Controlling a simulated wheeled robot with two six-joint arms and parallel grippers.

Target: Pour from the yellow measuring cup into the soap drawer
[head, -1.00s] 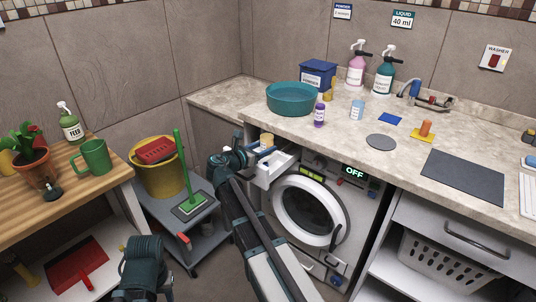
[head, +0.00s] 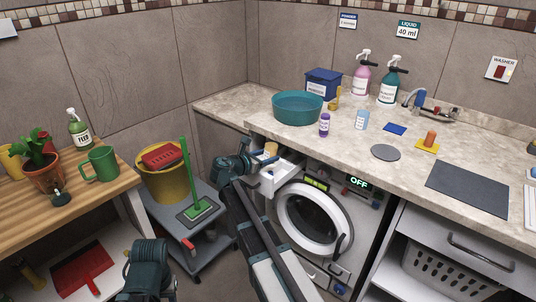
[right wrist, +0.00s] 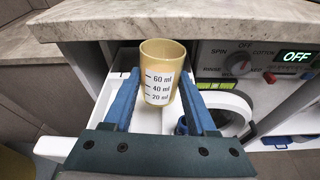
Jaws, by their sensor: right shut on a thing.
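The yellow measuring cup (right wrist: 160,72) has marks of 20, 40 and 60 ml and looks upright in the right wrist view. My right gripper (right wrist: 159,88) is shut on it, with one blue finger on each side. The white soap drawer (right wrist: 92,120) is pulled out of the washer, and the cup is held over it. What is in the cup cannot be made out. In the head view the cup (head: 271,148) shows small above the drawer (head: 284,178), partly behind my right gripper (head: 258,160). My left arm shows at the bottom, its gripper not visible.
The washer (head: 345,260) reads OFF. The stone counter (head: 225,105) overhangs just behind the drawer and carries a teal basin (head: 297,108), a purple bottle (head: 324,125) and pump bottles. A grey cart (head: 215,230) with a yellow bucket (head: 165,185) stands left of the drawer.

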